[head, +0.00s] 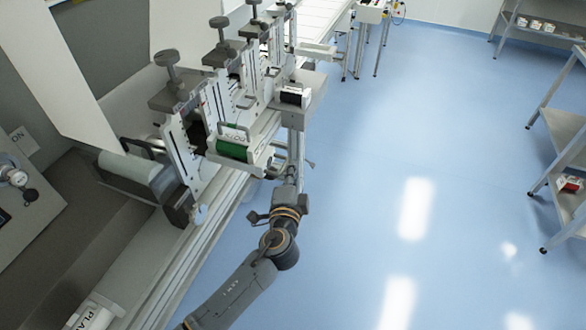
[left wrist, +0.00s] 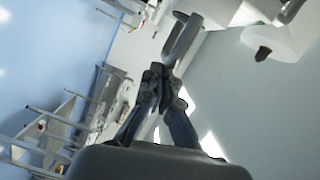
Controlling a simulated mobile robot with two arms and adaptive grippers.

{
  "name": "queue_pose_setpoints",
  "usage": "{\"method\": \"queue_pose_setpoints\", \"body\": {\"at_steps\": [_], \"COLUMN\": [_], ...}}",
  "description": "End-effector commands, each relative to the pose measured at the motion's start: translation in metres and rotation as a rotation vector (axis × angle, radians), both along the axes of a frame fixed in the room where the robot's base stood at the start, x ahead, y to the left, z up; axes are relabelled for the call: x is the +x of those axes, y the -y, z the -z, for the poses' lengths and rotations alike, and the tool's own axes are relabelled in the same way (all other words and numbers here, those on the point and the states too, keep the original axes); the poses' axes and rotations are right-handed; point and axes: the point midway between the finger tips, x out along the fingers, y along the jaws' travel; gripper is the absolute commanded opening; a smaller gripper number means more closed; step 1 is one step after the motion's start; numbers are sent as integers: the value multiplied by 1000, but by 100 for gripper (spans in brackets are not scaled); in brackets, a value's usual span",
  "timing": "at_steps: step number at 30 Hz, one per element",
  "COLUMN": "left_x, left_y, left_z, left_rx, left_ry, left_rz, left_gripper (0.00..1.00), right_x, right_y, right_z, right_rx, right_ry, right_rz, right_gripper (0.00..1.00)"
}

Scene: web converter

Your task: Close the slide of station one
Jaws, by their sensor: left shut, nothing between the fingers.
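The nearest station (head: 178,125) is a pale upright frame with a dark knob on top. Its slide (head: 262,160) sticks out to the right over the floor and carries a green and white block with a handle (head: 235,143). No station number is readable to me. My left gripper (head: 296,152) is just right of the slide's outer end, pointing away along the machine; I cannot tell whether it touches. In the left wrist view its fingers (left wrist: 178,50) are together and empty. My right gripper is not in view.
Another slide with a black and white block (head: 292,96) sticks out just beyond, near my gripper. More stations stand behind it. A white conveyor (head: 318,12) runs at the back. Shelves (head: 565,150) stand at the right. The blue floor (head: 400,150) between is clear.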

Motion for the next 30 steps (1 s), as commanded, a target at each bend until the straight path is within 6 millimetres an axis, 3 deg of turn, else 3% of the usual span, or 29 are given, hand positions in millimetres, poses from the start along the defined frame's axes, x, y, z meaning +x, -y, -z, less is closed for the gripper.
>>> {"method": "queue_pose_setpoints", "body": {"at_steps": [8, 21, 30], "left_x": [8, 40, 53], "left_y": [-23, -111, -147], "left_z": [0, 0, 0], "left_rx": [1, 3, 2], "left_ry": [1, 1, 0], "left_rz": [-3, -4, -3], "left_gripper": [0, 0, 0], "right_x": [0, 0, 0], "right_y": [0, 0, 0], "right_z": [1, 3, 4], "right_rx": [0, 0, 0], "right_ry": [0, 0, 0], "right_rz": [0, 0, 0], "right_gripper": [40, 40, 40]}}
